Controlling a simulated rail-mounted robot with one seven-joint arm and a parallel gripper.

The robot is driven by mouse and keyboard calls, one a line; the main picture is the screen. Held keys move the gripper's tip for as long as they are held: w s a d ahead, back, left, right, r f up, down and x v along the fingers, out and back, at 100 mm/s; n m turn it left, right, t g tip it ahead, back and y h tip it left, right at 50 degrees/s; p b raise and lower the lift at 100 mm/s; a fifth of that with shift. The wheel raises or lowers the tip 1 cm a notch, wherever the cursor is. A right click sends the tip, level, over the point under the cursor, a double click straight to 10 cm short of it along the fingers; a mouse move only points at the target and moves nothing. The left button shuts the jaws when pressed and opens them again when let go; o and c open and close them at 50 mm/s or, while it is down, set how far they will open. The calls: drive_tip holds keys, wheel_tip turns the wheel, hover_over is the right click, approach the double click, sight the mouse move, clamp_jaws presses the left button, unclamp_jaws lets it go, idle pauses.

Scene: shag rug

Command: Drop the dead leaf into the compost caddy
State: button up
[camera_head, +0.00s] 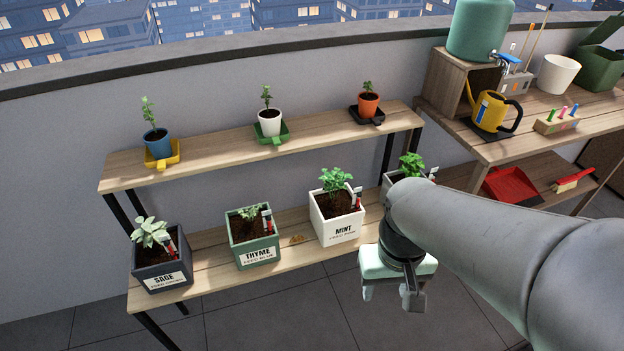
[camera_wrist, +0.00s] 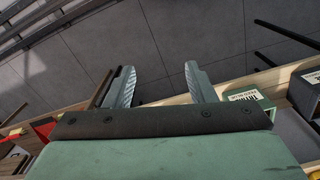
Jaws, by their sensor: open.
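The dead leaf (camera_head: 297,239) looks like a small brown curled piece on the lower shelf, between the thyme pot and the mint pot. I cannot make it out in the wrist view. A green bin with its lid raised (camera_head: 598,68), which looks like the compost caddy, stands on the right-hand table at the far right; its inside is hidden. My gripper (camera_head: 389,294) is in front of the lower shelf, to the right of the leaf and apart from it. In the wrist view its two fingers (camera_wrist: 161,84) are spread with nothing between them.
On the lower shelf (camera_head: 200,267) stand the sage pot (camera_head: 163,270), thyme pot (camera_head: 254,247), mint pot (camera_head: 338,228) and another pot partly behind my arm. The upper shelf (camera_head: 213,147) holds three small plants. A yellow watering can (camera_head: 490,112) and white pot (camera_head: 557,74) are near the bin.

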drive_tip(key=m+h+b, duration=0.1)
drive_tip(key=m+b, duration=0.6)
drive_tip(key=m, duration=0.6)
hover_over(297, 239)
drive_tip(key=shift+t, duration=0.3)
drive_tip(key=f, duration=1.4)
drive_tip(key=a+f, duration=0.1)
drive_tip(key=f, duration=0.6)
drive_tip(key=shift+d+f+b, duration=0.2)
drive_tip(key=shift+f, duration=1.35)
drive_tip(key=shift+d+f+b, duration=0.15)
drive_tip(key=shift+f, duration=1.4)
clamp_jaws()
